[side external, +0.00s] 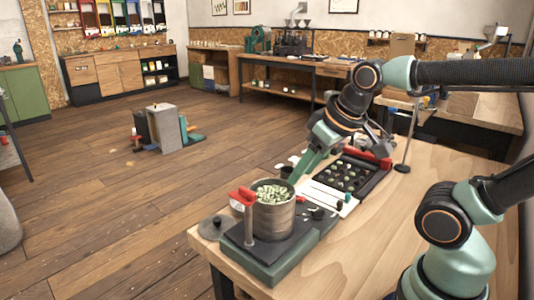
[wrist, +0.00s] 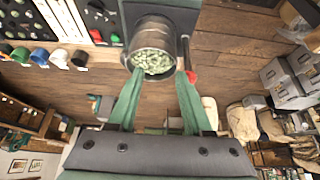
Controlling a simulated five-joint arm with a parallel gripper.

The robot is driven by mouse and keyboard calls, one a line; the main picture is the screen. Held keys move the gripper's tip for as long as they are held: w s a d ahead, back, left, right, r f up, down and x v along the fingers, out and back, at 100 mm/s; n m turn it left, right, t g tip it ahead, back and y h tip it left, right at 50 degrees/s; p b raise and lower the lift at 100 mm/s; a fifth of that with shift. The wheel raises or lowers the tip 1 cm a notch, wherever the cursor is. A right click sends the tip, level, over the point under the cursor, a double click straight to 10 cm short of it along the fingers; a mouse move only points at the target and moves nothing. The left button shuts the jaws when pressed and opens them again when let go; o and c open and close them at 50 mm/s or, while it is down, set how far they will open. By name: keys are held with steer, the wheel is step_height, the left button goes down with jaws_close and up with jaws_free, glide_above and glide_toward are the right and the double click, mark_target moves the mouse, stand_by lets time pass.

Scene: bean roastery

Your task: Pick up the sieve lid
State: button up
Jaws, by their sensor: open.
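A flat grey disc with a small dark knob (side external: 211,228), which looks like the sieve lid, lies at the near left corner of the wooden bench, left of the sieve stand. I cannot make it out in the wrist view. A metal canister (side external: 274,218) full of pale green beans stands on a dark green base (side external: 272,258); it also shows in the wrist view (wrist: 152,36). My gripper (side external: 296,180) is open and empty, above and behind the canister. In the wrist view its two fingers (wrist: 155,82) point toward the canister, apart from each other.
A red handle on a post (side external: 242,196) stands beside the canister. Behind it are a white tray (side external: 322,196), a black tray of beans (side external: 352,174) and small cups (wrist: 60,58). The bench's right part (side external: 440,190) is clear.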

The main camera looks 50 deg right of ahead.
steer(key=shift+o, duration=0.3)
steer(key=shift+o, duration=0.8)
